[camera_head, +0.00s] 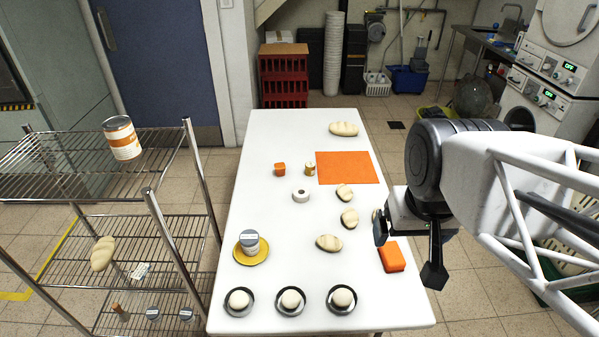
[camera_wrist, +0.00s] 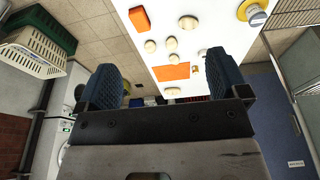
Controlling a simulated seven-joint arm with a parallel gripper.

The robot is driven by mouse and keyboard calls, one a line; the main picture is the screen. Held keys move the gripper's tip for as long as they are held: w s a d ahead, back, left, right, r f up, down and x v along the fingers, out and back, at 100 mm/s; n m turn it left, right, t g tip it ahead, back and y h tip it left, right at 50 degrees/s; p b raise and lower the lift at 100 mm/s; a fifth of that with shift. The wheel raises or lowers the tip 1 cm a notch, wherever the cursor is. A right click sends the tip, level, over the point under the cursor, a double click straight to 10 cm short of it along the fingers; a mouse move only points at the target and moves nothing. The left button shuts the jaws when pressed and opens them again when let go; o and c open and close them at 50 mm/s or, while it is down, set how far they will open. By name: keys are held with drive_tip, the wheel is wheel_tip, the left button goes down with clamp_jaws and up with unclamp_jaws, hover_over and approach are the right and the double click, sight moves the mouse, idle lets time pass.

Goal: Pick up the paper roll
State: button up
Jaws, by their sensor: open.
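The paper roll (camera_head: 300,196) is a short white ring with a dark hole in its top. It stands near the middle of the white table (camera_head: 272,133), left of the orange mat's near edge, with bare table around it. My gripper (camera_head: 408,262) is at the table's right edge, above and near an orange block, well to the right of the roll. In the wrist view, the two fingers of my gripper (camera_wrist: 163,72) are spread wide with nothing between them. I cannot clearly pick out the roll in the wrist view.
A small orange pot (camera_head: 280,169) and a small jar (camera_head: 310,169) stand just behind the roll. Bread loaves (camera_head: 329,243) lie to its right, between it and my gripper. A jar on a yellow plate (camera_head: 263,257) and three bowls stand nearer. A wire rack (camera_head: 165,235) is left.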

drive_tip(key=m+g+y, duration=0.2)
drive_tip(key=m+y, duration=1.2)
drive_tip(key=m, duration=0.4)
hover_over(301, 195)
drive_tip(key=w+d, duration=0.2)
drive_tip(key=d, duration=0.1)
wheel_tip(301, 195, down, 29)
drive_tip(key=shift+s+d+r, duration=0.1)
drive_tip(key=shift+s+d, duration=0.1)
drive_tip(key=shift+f, duration=1.75)
